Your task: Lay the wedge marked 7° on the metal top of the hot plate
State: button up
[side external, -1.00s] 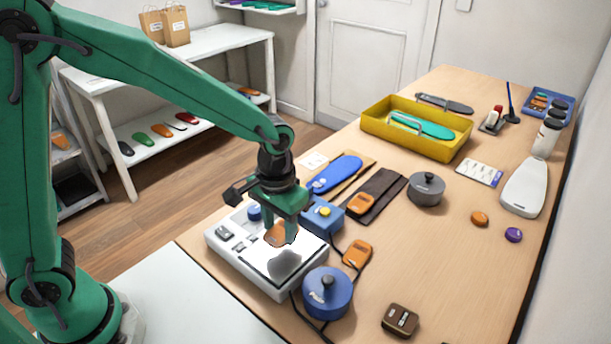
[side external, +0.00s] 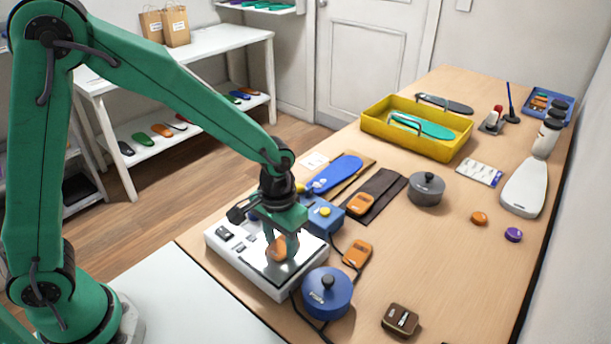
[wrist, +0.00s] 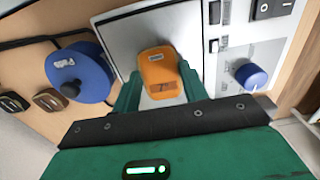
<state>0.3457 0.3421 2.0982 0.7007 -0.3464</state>
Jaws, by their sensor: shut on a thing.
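The orange wedge (wrist: 159,70), with a label that reads 7, is held between the two green fingers of my gripper (wrist: 160,84) in the wrist view. In the side view my gripper (side external: 284,251) points down over the hot plate, and part of the orange wedge (side external: 275,250) shows beside the fingers. The hot plate (side external: 228,250) is a white box with a shiny metal top (wrist: 130,27). The wedge is low over this top, at or just above it; I cannot tell if it touches. The fingers hide part of the wedge.
A blue lidded pot (side external: 327,293) stands close by the hot plate's near right corner. A blue box (side external: 322,215) is right behind it. Other orange wedges (side external: 357,254) and a brown one (side external: 400,320) lie on the table. A yellow tray (side external: 415,141) is farther back.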

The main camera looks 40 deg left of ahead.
aim_at(280, 246)
jog(key=o, duration=0.9)
jog(key=shift+f, duration=0.1)
jog(key=shift+o, duration=0.2)
jog(key=shift+r, duration=0.2)
notch_tip(280, 246, up, 12)
dwell(0.3)
jog(key=s+a+r+t, duration=0.2)
jog(key=s+a+r, duration=0.1)
jog(key=s+a, duration=0.3)
jog(key=s+a+r+t, duration=0.3)
jog(key=s+a, duration=0.4)
jog(key=shift+s+r+t, duration=0.3)
jog(key=shift+s+r, duration=0.05)
jog(key=shift+r, duration=0.05)
